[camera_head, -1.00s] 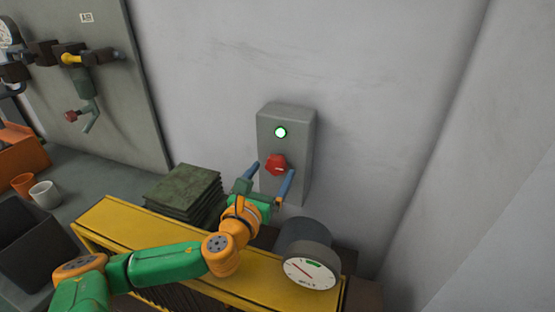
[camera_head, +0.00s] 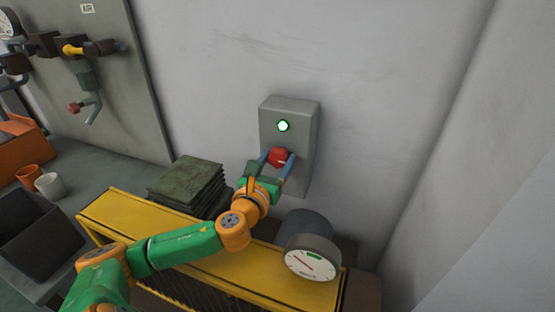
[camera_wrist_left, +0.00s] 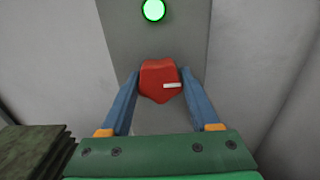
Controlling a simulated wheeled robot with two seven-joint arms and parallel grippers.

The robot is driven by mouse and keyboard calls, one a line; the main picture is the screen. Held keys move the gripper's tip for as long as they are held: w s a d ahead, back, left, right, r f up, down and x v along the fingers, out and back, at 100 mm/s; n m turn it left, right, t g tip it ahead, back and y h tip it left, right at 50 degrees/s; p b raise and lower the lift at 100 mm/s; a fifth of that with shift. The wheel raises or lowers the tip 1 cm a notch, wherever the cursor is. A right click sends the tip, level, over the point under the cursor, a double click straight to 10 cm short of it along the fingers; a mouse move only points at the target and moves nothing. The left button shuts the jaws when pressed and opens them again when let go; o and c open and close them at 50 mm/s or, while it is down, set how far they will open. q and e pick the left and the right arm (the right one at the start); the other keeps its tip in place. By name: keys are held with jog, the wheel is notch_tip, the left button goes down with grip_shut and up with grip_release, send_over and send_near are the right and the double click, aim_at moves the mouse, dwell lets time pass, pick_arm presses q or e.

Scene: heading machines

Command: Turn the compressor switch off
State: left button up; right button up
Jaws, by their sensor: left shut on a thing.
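The compressor switch is a red knob (camera_head: 279,156) on a grey box (camera_head: 309,135) fixed to the wall. A lamp (camera_head: 283,126) above the knob glows green. In the left wrist view the red knob (camera_wrist_left: 157,82) carries a white mark at its right, lying nearly level. My left gripper (camera_head: 278,158) is at the knob, shut on it, with one blue finger on each side. The fingers (camera_wrist_left: 160,88) also show on both sides of the knob in the left wrist view. My right gripper is not in view.
Below the box stands a yellow-topped unit (camera_head: 130,211) with a round gauge (camera_head: 312,264). A stack of dark green pads (camera_head: 185,180) lies left of my gripper. Two cups (camera_head: 49,185) and a dark bin (camera_head: 40,240) are at the left. The wall to the right is bare.

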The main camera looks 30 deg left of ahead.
pick_arm(q)
jog(key=shift+n, duration=0.3)
jog(key=n, duration=0.4)
jog(key=shift+r+p, duration=0.1)
jog(key=shift+p, duration=0.25)
jog(key=n, duration=0.4)
jog(key=shift+d+n+p, duration=0.1)
jog(key=shift+n+p, duration=0.2)
jog(key=n, duration=0.4)
jog(key=shift+r+p, duration=0.15)
jog(key=shift+p, duration=0.15)
jog(key=shift+r+n+p, duration=0.1)
jog(key=shift+n+p, duration=0.25)
jog(key=shift+n, duration=1.85)
jog(key=o, duration=1.3)
jog(key=shift+w, duration=0.1)
jog(key=shift+o, duration=0.3)
jog(key=shift+w, duration=0.1)
